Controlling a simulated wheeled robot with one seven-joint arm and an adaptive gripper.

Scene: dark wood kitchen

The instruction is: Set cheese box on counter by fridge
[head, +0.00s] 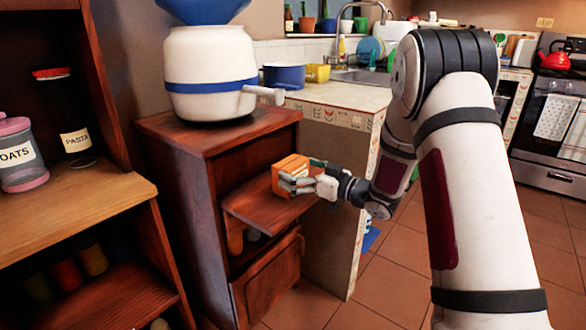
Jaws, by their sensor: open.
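A small orange box (291,164), the likely cheese box, sits on a wooden shelf board (262,212) that juts from a dark wood cabinet (180,170). No label on it is readable. My gripper (288,183) reaches in from the right at the box, its fingers level with the box and overlapping its front and right side. The fingers are open. I cannot tell whether they touch the box. A tiled counter (350,98) stands behind the cabinet. No fridge shows in this view.
A white water dispenser (210,65) stands on the cabinet top. A blue pot (284,76) and a yellow container (318,73) sit on the counter near the sink. Open shelves with jars (20,155) are at the left. Tiled floor lies open at right before the stove (550,120).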

